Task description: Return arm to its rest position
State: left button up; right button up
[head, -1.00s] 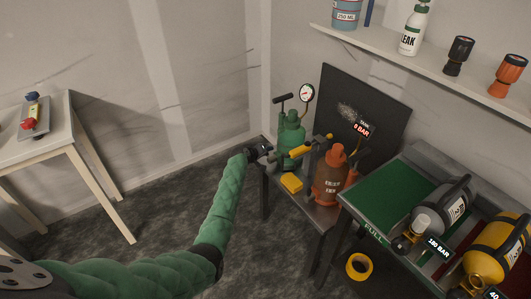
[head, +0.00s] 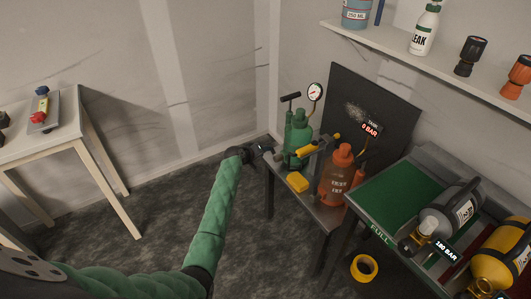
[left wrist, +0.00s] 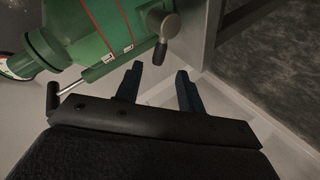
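My left arm, in a green quilted sleeve, reaches up from the lower left in the head view. Its black left gripper (head: 264,149) is at the left end of the small bench (head: 322,211), just left of the green pump tank (head: 298,138). In the left wrist view the gripper (left wrist: 158,84) has its two dark fingers apart with nothing between them. The green tank (left wrist: 92,32) with its grey knob lies beyond the fingers there, and I see a gap between it and them. My right gripper is in neither view.
A green-matted table (head: 392,195) with cylinders is at right, a yellow tape roll (head: 364,268) on the floor. Open floor lies left, towards the pale table (head: 60,128).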

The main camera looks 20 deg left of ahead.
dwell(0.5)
pick_arm(q)
jog(key=s+d+r+m+g, duration=0.35)
jog(key=s+r+m, duration=0.2)
jog(key=r, duration=0.55)
jog(key=s+d+r+m+g+y, duration=0.1)
jog(key=s+d+r, duration=0.15)
jog(key=s, duration=0.45)
jog(key=s+d+r+m+y, duration=0.1)
jog(key=s+d+r+y, duration=0.15)
jog(key=s, duration=0.45)
jog(key=s+d+f+m+g, duration=0.15)
jog(key=s+d, duration=0.25)
jog(key=s, duration=0.9)
jog(key=s+d+f, duration=0.3)
jog(key=s+d, duration=0.1)
jog(key=s, duration=1)
jog(key=s+d+f+g, duration=0.1)
jog(key=s+f, duration=0.3)
jog(key=s, duration=0.4)
jog(key=s+f+g, duration=0.2)
jog(key=s+f, duration=0.2)
jog(key=s, duration=0.4)
jog(key=shift+d+g+h, duration=0.3)
jog(key=shift+d+h, duration=0.05)
jog(key=shift+d, duration=0.05)
